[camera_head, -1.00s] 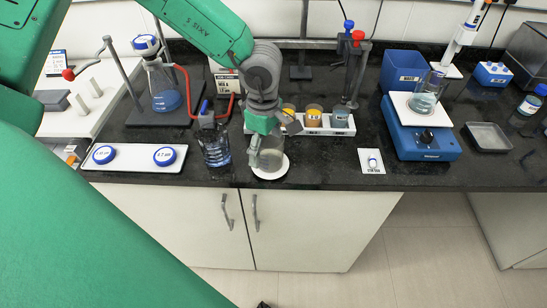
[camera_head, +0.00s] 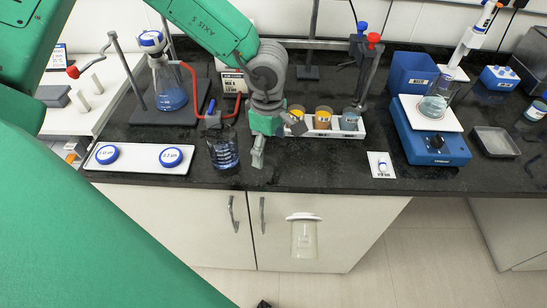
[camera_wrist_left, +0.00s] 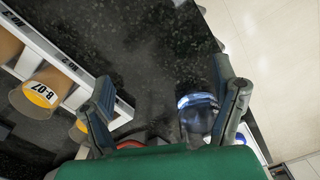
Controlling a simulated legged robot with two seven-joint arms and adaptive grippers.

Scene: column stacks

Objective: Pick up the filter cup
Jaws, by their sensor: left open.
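A clear cup with a white round base (camera_head: 303,240), likely the filter cup, is in front of the cabinet door, below the counter edge. It is upside down with the white base on top, and nothing is seen holding it. My left gripper (camera_head: 258,155) is above the counter's front edge, up and to the left of that cup. Its fingers in the left wrist view (camera_wrist_left: 162,72) are apart with only dark counter between the tips. The cup is not clearly seen in the wrist view. My right gripper is not in view.
A glass beaker with blue contents (camera_head: 223,157) stands just left of the gripper. The white rack (camera_head: 348,131) with labelled cups is behind and right. A white tray (camera_head: 136,157) with two blue-lidded dishes is left. A blue device (camera_head: 440,150) stands right.

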